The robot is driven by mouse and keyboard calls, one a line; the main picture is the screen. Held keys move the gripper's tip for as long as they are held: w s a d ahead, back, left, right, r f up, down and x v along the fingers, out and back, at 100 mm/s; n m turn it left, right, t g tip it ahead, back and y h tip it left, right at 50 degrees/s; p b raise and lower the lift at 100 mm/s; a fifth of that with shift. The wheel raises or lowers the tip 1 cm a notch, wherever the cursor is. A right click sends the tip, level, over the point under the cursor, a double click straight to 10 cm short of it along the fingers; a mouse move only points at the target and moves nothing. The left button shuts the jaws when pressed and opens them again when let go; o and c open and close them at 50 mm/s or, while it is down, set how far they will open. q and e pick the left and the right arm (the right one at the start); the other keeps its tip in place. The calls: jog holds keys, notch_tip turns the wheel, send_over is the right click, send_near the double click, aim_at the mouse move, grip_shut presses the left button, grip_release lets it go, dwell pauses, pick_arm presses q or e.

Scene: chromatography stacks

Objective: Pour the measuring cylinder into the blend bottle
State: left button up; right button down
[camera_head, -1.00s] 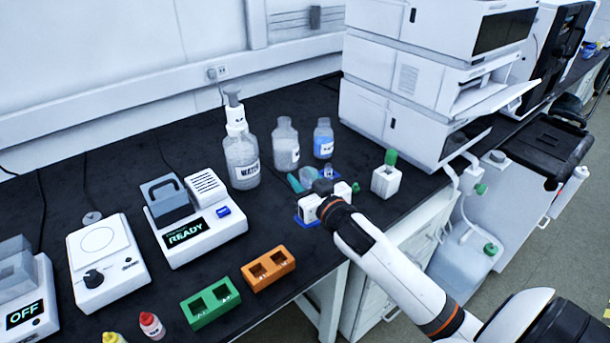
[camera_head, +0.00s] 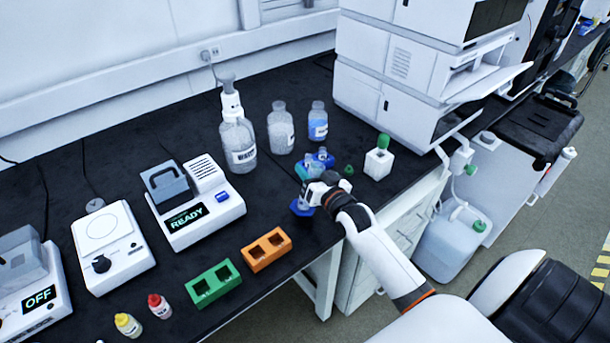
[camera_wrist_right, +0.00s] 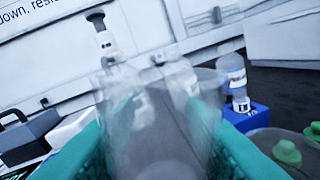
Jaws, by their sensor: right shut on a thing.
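My right gripper (camera_head: 314,189) is shut on a clear vessel, which I take to be the measuring cylinder. Its blue foot (camera_head: 302,208) shows just left of and below the gripper. In the right wrist view the cylinder (camera_wrist_right: 155,125) is large, blurred and see-through between teal fingers. Its fill cannot be told. Just behind the gripper a small clear bottle (camera_head: 322,155) stands in a blue holder; it also shows in the right wrist view (camera_wrist_right: 240,104). It may be the blend bottle; its label is too small to read. My left gripper is not in view.
Behind stand a wash bottle (camera_head: 239,145), a clear bottle (camera_head: 281,130) and a blue-labelled bottle (camera_head: 318,124). Orange (camera_head: 266,250) and green (camera_head: 214,285) racks sit front left.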

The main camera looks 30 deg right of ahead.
jog(key=shift+d+r+m, duration=0.15)
jog(key=shift+m, duration=0.15)
jog(key=shift+r+p, duration=0.1)
jog(key=shift+p, duration=0.4)
jog(key=shift+d+r+m+p, duration=0.3)
jog(key=shift+m+p, duration=0.1)
jog(key=shift+p, duration=0.1)
jog(key=shift+d+m+p, duration=0.1)
jog(key=shift+m+p, duration=0.2)
jog(key=shift+m, duration=0.2)
jog(key=shift+f, duration=0.15)
